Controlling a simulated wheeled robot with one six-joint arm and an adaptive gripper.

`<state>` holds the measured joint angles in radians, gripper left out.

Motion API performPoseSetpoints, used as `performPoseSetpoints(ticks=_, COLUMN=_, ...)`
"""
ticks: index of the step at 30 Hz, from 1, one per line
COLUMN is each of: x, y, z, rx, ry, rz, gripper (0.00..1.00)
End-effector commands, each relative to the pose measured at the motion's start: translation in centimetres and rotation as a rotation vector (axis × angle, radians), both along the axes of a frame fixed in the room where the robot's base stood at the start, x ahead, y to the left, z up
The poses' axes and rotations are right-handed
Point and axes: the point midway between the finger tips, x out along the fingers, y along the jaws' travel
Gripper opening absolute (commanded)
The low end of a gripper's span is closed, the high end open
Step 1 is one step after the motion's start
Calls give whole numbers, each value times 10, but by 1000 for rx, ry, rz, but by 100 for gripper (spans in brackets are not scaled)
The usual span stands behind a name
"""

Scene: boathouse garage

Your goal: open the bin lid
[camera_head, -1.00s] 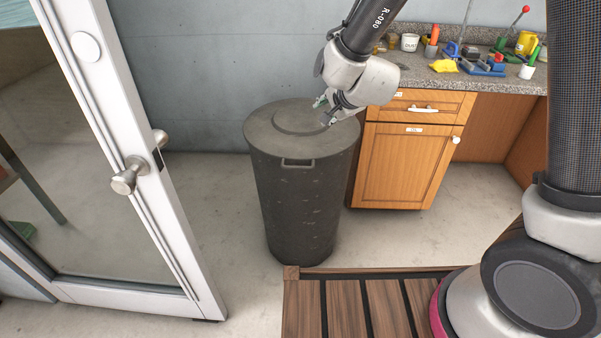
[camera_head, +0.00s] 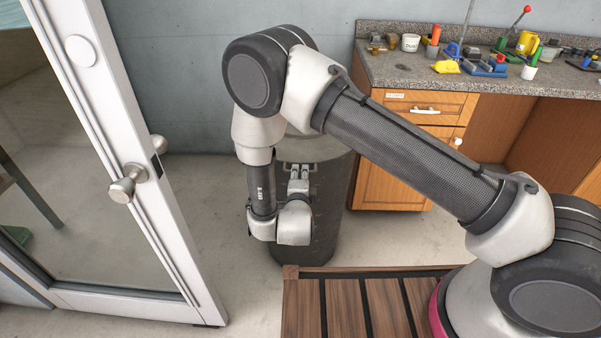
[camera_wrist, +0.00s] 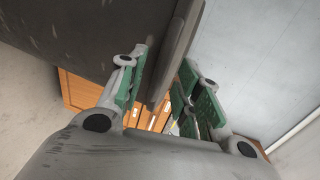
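The dark grey bin (camera_head: 327,205) stands upright on the floor, its lid (camera_head: 312,149) down and partly hidden behind my arm. My gripper (camera_head: 298,173) points up in front of the bin, near the handle at the lid's front rim. In the wrist view the bin's dark body (camera_wrist: 75,35) fills the upper left, and the lid's rim or handle (camera_wrist: 178,50) runs diagonally down. My gripper (camera_wrist: 165,85) is open there, with green-padded fingers on either side of this dark edge. A gap shows on the right side; contact on the left is unclear.
A glass door (camera_head: 130,190) with a white frame stands at the left. A wooden cabinet (camera_head: 400,165) is right of the bin, under a grey worktop (camera_head: 400,70) with tools and cups. Slatted wood decking (camera_head: 345,310) lies in front. Bare floor lies between door and bin.

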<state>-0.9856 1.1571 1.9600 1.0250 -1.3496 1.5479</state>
Motion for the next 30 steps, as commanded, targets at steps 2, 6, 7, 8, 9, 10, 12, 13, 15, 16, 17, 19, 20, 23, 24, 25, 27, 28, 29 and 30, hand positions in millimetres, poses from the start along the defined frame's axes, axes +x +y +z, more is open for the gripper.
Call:
performPoseSetpoints(ticks=2, x=12, y=-1, z=-3, rx=1, ry=1, rz=-2, gripper=34)
performPoseSetpoints(ticks=6, x=27, y=-1, z=-6, rx=0, ry=0, rz=-1, gripper=34)
performPoseSetpoints(ticks=7, x=28, y=-1, z=-6, rx=0, ry=1, rz=-1, gripper=34)
performPoseSetpoints(ticks=8, x=29, y=-1, z=-6, rx=0, ry=1, rz=0, gripper=34)
performPoseSetpoints(ticks=9, x=31, y=-1, z=-6, rx=-1, ry=1, rz=1, gripper=34)
performPoseSetpoints(ticks=10, x=31, y=-1, z=-6, rx=-1, ry=1, rz=1, gripper=34)
performPoseSetpoints(ticks=12, x=31, y=-1, z=-6, rx=-1, ry=1, rz=1, gripper=34)
performPoseSetpoints(ticks=13, x=31, y=-1, z=-6, rx=-1, ry=1, rz=1, gripper=34)
performPoseSetpoints(ticks=15, x=31, y=-1, z=-6, rx=-1, ry=1, rz=1, gripper=34)
performPoseSetpoints(ticks=16, x=31, y=-1, z=-6, rx=-1, ry=1, rz=1, gripper=34)
performPoseSetpoints(ticks=17, x=31, y=-1, z=-6, rx=-1, ry=1, rz=1, gripper=28)
performPoseSetpoints(ticks=19, x=31, y=-1, z=-6, rx=-1, ry=1, rz=1, gripper=15)
performPoseSetpoints(ticks=20, x=31, y=-1, z=-6, rx=-1, ry=1, rz=1, gripper=10)
performPoseSetpoints(ticks=23, x=31, y=-1, z=-6, rx=-1, ry=1, rz=1, gripper=0)
performPoseSetpoints(ticks=24, x=31, y=-1, z=-6, rx=-1, ry=2, rz=1, gripper=0)
performPoseSetpoints(ticks=25, x=31, y=-1, z=-6, rx=-1, ry=2, rz=1, gripper=0)
performPoseSetpoints(ticks=27, x=31, y=-1, z=-6, rx=-1, ry=2, rz=1, gripper=0)
performPoseSetpoints(ticks=28, x=31, y=-1, z=-6, rx=-1, ry=2, rz=1, gripper=0)
performPoseSetpoints(ticks=29, x=31, y=-1, z=-6, rx=-1, ry=2, rz=1, gripper=0)
performPoseSetpoints(ticks=30, x=31, y=-1, z=-5, rx=-1, ry=3, rz=1, gripper=0)
